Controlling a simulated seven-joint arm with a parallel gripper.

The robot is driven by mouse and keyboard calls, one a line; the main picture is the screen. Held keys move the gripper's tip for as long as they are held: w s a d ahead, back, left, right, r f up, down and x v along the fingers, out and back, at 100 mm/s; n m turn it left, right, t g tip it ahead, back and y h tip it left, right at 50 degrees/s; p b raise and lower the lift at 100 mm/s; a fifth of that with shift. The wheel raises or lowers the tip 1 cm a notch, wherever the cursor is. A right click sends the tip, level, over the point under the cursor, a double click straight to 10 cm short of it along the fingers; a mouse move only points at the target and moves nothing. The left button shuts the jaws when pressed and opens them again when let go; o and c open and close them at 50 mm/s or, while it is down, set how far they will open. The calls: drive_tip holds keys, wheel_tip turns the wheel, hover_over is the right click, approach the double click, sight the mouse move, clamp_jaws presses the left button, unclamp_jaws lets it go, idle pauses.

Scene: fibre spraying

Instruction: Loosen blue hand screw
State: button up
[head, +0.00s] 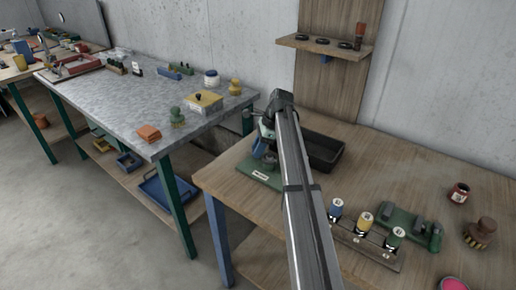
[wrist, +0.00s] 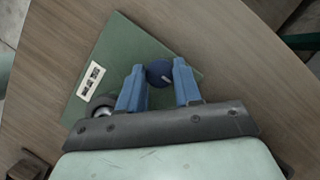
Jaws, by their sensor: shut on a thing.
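In the wrist view the blue hand screw (wrist: 159,73) is a round dark blue knob with a pale mark on it. It sits over a green plate (wrist: 130,57) with a white label. My gripper (wrist: 160,82) has its two blue fingers on either side of the knob, shut on it. In the head view the green base (head: 262,172) stands at the left end of the wooden bench. My arm covers much of that device there, and the knob cannot be made out clearly.
A black tray (head: 322,152) lies behind my arm on the bench. A rack with blue, yellow and green capped bottles (head: 366,222) stands to the right. A green fixture (head: 410,228), a red jar (head: 459,192) and a brown stamp-like object (head: 481,232) are further right.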

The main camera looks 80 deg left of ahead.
drive_tip(key=shift+n, duration=0.3)
drive_tip(key=n, duration=0.1)
drive_tip(key=n+h, duration=0.1)
drive_tip(key=n, duration=0.1)
drive_tip(key=n+h, duration=0.1)
drive_tip(key=shift+a+n, duration=0.25)
drive_tip(key=shift+n, duration=0.05)
drive_tip(key=shift+s+n+t+h, duration=0.1)
drive_tip(key=shift+n+t+h, duration=0.3)
drive_tip(key=shift+n, duration=0.9)
drive_tip(key=shift+s+n+t+h, duration=0.1)
drive_tip(key=shift+n+t+h, duration=0.25)
drive_tip(key=shift+n, duration=0.95)
drive_tip(key=o, duration=1)
drive_tip(key=shift+o, duration=0.2)
drive_tip(key=shift+w, duration=0.1)
